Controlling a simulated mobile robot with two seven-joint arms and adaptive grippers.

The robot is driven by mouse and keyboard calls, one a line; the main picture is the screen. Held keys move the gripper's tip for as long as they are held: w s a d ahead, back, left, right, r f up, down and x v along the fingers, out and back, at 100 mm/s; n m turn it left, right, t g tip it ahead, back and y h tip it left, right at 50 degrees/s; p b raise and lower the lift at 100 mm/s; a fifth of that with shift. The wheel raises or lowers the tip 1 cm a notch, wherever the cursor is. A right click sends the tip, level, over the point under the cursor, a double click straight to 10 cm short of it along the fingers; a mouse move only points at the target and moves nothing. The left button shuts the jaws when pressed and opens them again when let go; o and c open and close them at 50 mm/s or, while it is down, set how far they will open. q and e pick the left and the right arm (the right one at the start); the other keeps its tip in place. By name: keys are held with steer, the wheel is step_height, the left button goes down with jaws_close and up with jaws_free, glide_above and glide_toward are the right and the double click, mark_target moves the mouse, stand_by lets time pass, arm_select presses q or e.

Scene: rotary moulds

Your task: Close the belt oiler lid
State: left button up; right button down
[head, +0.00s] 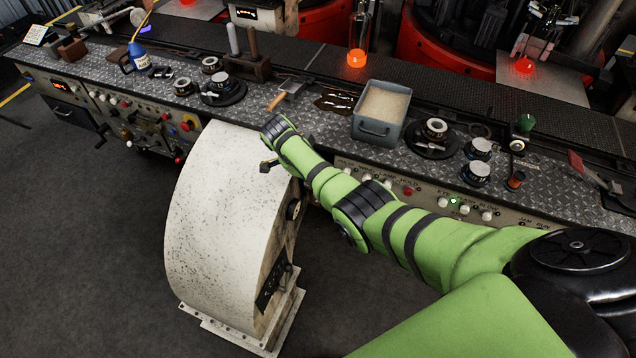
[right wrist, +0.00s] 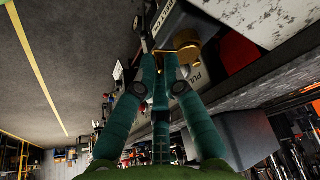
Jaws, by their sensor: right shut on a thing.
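My right gripper (right wrist: 165,52) points away from the camera in the right wrist view, its two teal fingers close together at the tips. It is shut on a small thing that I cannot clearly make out. A brass-coloured rounded piece (right wrist: 188,42) is right by the fingertips. I cannot tell for certain whether this is the belt oiler or its lid. In the head view my green right arm reaches to the bench front, beside the top of the white curved housing, and mostly hides the hand. My left gripper is not in view.
The speckled white housing (head: 220,225) stands before the bench. On the bench (head: 300,125) are a grey sand bin (head: 378,131), a wooden-handled tool (head: 288,92), a blue bottle (head: 139,58) and round moulds (head: 435,130). Glowing glass (head: 357,57) is behind. Floor at left is clear.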

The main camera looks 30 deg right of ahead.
steer(key=shift+w+a+m+g+b, duration=0.2)
steer(key=shift+w+m+g+b, duration=0.15)
steer(key=shift+m+b, duration=0.55)
steer(key=shift+w+a+m+g+b, duration=0.15)
steer(key=shift+w+m+g+b, duration=0.25)
steer(key=shift+b, duration=0.85)
steer(key=shift+s+r, duration=0.1)
steer(key=c, duration=1.7)
jaws_free()
steer(key=v, duration=1.2)
